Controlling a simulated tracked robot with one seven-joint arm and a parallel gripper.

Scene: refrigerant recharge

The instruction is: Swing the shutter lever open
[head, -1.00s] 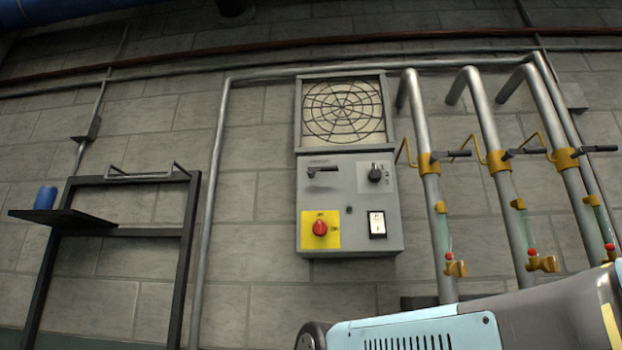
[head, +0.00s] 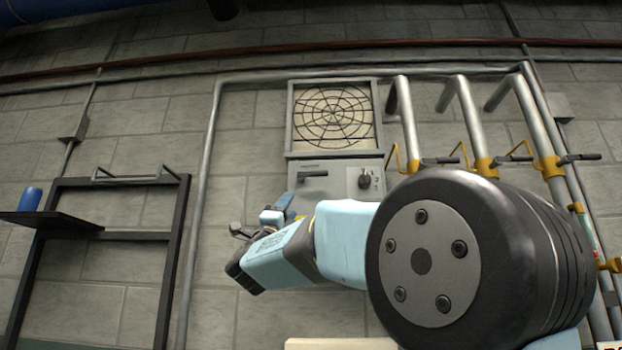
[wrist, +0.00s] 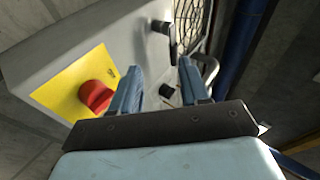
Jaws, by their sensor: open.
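The shutter lever (head: 314,179) is a dark handle on the upper left of the grey control panel (head: 340,168), below the round fan grille. It lies roughly level in the head view. My gripper (head: 283,207) is just below and left of it in that view, partly hidden by my arm. In the wrist view my gripper (wrist: 160,68) is open, its two blue fingers apart and pointing at the panel, with nothing held. Dark fittings show near and between the fingers; I cannot tell surely which is the lever. Contact is not visible.
A red rotary switch (wrist: 95,97) on a yellow plate (wrist: 62,92) is left of the fingers. A black knob (head: 365,181) is right of the lever. Valved pipes (head: 478,130) stand to the right. A dark rack (head: 172,250) stands left.

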